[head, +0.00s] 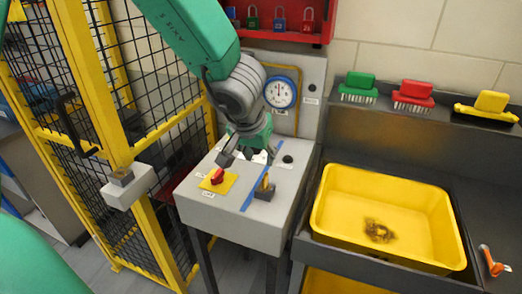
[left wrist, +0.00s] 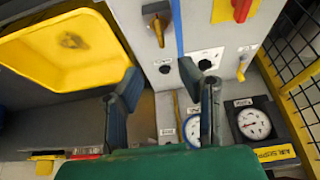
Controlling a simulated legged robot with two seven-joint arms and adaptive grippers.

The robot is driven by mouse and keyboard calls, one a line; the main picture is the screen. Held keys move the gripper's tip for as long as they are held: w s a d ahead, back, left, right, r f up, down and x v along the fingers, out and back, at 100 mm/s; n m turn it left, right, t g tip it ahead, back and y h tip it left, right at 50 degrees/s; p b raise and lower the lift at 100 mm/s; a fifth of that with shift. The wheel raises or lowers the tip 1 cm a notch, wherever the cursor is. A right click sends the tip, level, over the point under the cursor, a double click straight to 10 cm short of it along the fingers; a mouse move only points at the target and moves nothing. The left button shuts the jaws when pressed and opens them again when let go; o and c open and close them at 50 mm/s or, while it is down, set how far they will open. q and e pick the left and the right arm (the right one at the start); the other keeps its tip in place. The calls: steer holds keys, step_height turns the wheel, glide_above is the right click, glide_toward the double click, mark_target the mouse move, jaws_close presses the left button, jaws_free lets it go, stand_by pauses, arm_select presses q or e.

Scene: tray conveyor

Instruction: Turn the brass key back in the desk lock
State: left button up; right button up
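A dark block (head: 262,193) with an upright brass-coloured piece (head: 265,182), which looks like the key, stands on the grey desk box right of a blue stripe. The block also shows at the top of the left wrist view (left wrist: 157,12). A second small brass-coloured piece (left wrist: 241,71) stands on the box there; I cannot tell which one is the desk lock's key. My left gripper (head: 247,158) is over the back of the box, pointing down. In the left wrist view its fingers (left wrist: 160,80) are apart with nothing between them. My right gripper is not in view.
A red switch on a yellow plate (head: 208,186) sits left of the stripe. A black button (head: 287,159) is at the back right. A gauge (head: 280,92) stands behind. A yellow tray (head: 335,230) lies right of the box; a yellow mesh fence (head: 85,60) stands left.

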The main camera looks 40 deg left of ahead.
mark_target(265, 175)
arm_select(q)
steer(key=b+x, duration=0.5)
steer(key=x, duration=0.7)
steer(key=shift+a+b, duration=0.15)
steer(key=shift+b, duration=0.2)
steer(key=shift+r, duration=0.1)
jaws_close()
steer(key=shift+n+y+p, duration=0.6)
steer(key=shift+n+p, duration=0.55)
steer(key=shift+n, duration=0.25)
steer(key=shift+s, duration=0.1)
